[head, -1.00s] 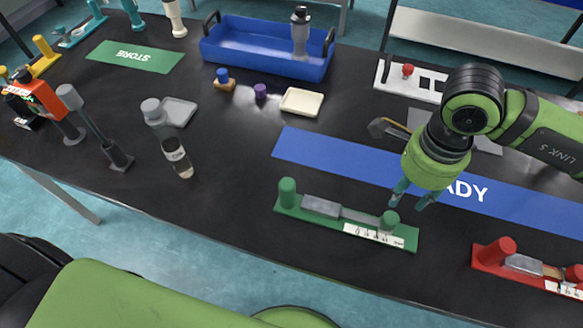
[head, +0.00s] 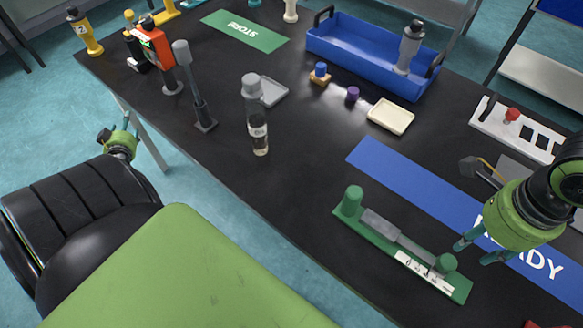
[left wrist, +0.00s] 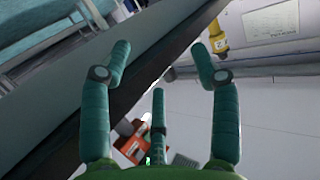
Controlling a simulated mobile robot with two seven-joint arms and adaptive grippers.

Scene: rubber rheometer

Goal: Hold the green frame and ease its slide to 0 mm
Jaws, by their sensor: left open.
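The green frame (head: 345,218) lies on the black table near its front edge. It has a tall green post (head: 351,201) at its left end, a grey slide (head: 380,224), a shorter green knob (head: 446,263) at the right and a white scale (head: 424,272). The slide's reading is too small to tell. My right gripper (head: 475,251) hangs just right of the short knob, its fingers apart and empty. My left gripper (left wrist: 160,62) is open and empty in the left wrist view, with the table edge beyond; the green frame does not show there.
A blue READY strip (head: 400,180) lies behind the frame. A clear bottle (head: 257,130) and a grey stand (head: 198,95) are left of it. A blue tray (head: 345,45), cream dish (head: 390,116) and white panel (head: 490,118) stand further back. Table around the frame's left end is clear.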

